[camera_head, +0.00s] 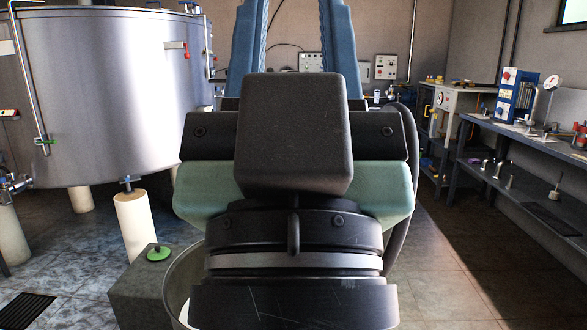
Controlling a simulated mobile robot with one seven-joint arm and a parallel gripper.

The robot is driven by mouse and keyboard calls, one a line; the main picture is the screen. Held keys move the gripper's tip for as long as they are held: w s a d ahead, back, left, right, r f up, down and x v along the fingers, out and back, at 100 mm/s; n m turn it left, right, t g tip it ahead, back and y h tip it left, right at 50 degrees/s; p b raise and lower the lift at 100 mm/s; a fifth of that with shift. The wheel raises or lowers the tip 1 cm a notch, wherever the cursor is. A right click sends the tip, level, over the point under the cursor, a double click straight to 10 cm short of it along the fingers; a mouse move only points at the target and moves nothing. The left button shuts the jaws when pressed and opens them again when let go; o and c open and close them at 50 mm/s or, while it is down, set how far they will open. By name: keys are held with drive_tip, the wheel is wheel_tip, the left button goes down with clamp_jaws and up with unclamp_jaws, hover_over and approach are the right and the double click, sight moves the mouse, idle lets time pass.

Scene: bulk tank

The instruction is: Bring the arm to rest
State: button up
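My gripper (294,28) fills the middle of the head view, seen from behind its dark body. Its two blue ribbed fingers point up and stand well apart. Nothing shows in the gap except the wall and panels behind. The fingertips are cut off by the top edge of the picture. The black wrist with a light ring is below, at the bottom middle, and hides much of the floor behind it.
A large steel tank (115,95) stands on pale legs at left. A grey block (140,285) with a green knob (159,252) and a partly hidden round vessel (178,285) are close at lower left. A metal bench (535,205) lines the right wall. Floor at lower right is clear.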

wheel_tip(320, 180, up, 26)
drive_tip(key=p, duration=2.3)
drive_tip(key=shift+f, duration=0.15)
